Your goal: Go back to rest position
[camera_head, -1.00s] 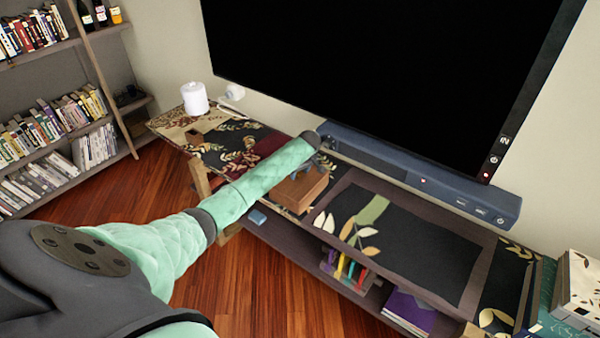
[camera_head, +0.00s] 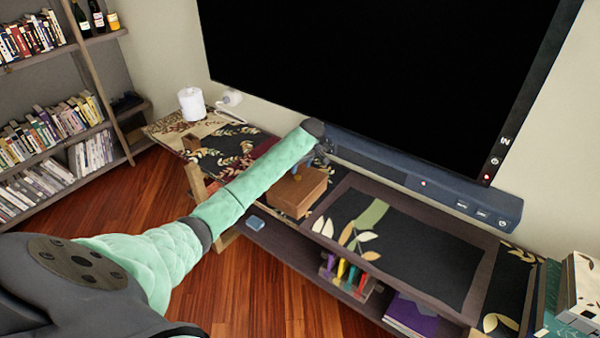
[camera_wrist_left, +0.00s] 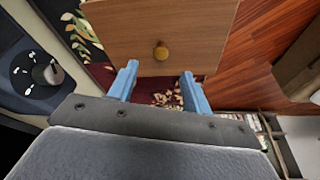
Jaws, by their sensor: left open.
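My left arm reaches in from the left over the low TV bench (camera_head: 285,243) in the head view. My left gripper (camera_head: 322,160) is small and partly hidden behind the end of the arm, above and behind a brown wooden box (camera_head: 298,192). In the left wrist view my left gripper's two blue fingers (camera_wrist_left: 159,82) are apart with nothing between them. The wooden box's face with a round brass knob (camera_wrist_left: 161,52) lies just beyond the fingertips. I cannot tell whether they touch it. My right gripper is in neither view.
A large black TV (camera_head: 390,75) and a dark soundbar (camera_head: 420,180) stand behind the bench. A white roll (camera_head: 191,104) is at its far left end. Books (camera_head: 580,290) stand at the right end. A bookshelf (camera_head: 60,130) is at the left. Bare wood floor lies in front.

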